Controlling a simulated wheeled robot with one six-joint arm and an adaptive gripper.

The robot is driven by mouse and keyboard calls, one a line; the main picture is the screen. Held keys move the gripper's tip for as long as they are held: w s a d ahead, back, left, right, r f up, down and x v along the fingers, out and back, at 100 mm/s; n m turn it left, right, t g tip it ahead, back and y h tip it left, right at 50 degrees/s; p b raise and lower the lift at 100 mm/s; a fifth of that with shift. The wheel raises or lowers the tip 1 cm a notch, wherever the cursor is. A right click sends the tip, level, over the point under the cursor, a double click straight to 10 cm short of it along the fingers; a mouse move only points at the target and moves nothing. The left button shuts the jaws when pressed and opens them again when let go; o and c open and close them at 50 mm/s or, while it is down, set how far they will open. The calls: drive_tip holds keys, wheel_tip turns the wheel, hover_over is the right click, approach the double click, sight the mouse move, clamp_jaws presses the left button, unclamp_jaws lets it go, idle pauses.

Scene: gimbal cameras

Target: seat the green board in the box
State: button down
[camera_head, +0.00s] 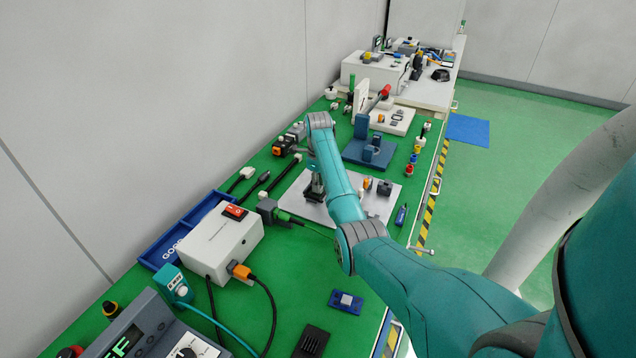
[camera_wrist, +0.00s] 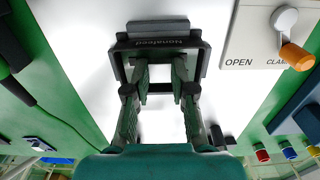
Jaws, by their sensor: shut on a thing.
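My gripper (camera_wrist: 160,72) points down at a black, open-framed box (camera_wrist: 163,30) with pale lettering on its far edge. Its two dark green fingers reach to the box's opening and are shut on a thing. I take it to be the green board, but its outline is hard to tell apart from the fingers. Whether it touches the box I cannot tell. In the head view my gripper (camera_head: 315,187) is low over a silver plate (camera_head: 343,212), and my arm hides part of that plate.
A lever with an orange tip (camera_wrist: 297,55) stands on a white panel marked OPEN and CLAMP, right of the box. A white box with a red switch (camera_head: 222,242) and cables stand left of the plate. A blue fixture (camera_head: 369,150) stands behind.

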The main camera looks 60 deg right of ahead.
drive_tip(key=shift+f, duration=0.3)
drive_tip(key=c, duration=0.9)
unclamp_jaws()
drive_tip(key=shift+r, duration=0.1)
drive_tip(key=shift+r, duration=3.6)
